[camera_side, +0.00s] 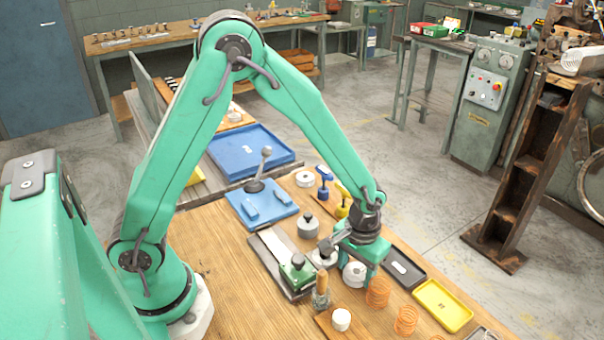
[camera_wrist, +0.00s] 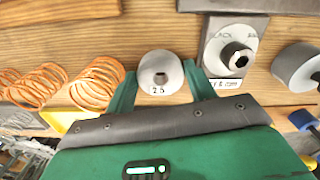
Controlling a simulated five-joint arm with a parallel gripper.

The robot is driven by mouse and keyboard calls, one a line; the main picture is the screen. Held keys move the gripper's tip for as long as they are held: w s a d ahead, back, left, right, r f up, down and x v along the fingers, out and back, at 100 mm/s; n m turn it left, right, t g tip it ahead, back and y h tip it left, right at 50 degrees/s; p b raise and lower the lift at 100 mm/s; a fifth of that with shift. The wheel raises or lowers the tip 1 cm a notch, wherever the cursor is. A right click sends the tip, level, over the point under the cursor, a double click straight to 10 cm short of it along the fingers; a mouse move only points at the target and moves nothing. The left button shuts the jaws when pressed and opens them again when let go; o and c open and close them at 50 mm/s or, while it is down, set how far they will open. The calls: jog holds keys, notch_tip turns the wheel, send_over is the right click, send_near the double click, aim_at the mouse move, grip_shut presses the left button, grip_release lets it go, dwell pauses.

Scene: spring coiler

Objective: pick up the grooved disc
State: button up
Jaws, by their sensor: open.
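A pale grey disc marked "2.5" (camera_wrist: 160,74), which I take to be the grooved disc, sits on the wooden bench between my fingers in the wrist view. It has a small round centre; a groove is not clear. In the side view the disc (camera_side: 354,275) shows beneath my gripper (camera_side: 353,264). My gripper also shows in the wrist view (camera_wrist: 159,80), open, with one green finger on each side of the disc. A narrow gap or light touch at the fingers cannot be told apart.
A hubbed disc on a labelled plate (camera_wrist: 231,51) stands just right in the wrist view, with a grey cylinder (camera_wrist: 298,67) beyond. Orange springs (camera_wrist: 97,84) lie to the left. The side view shows a black tray (camera_side: 404,268), a yellow tray (camera_side: 442,305) and a wooden-handled tool (camera_side: 322,288) close by.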

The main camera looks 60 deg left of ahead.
jog(key=c, duration=0.9)
jog(key=shift+o, duration=0.2)
jog(key=shift+r, duration=0.15)
jog(key=shift+r, duration=0.75)
jog(key=r, duration=0.3)
jog(key=shift+s+d, duration=0.35)
jog(key=shift+d, duration=0.05)
jog(key=s+d+r, duration=0.6)
jog(key=s+d, duration=0.1)
jog(key=s, duration=0.1)
jog(key=shift+r, duration=0.15)
jog(key=shift+r, duration=0.2)
jog(key=shift+r, duration=1.05)
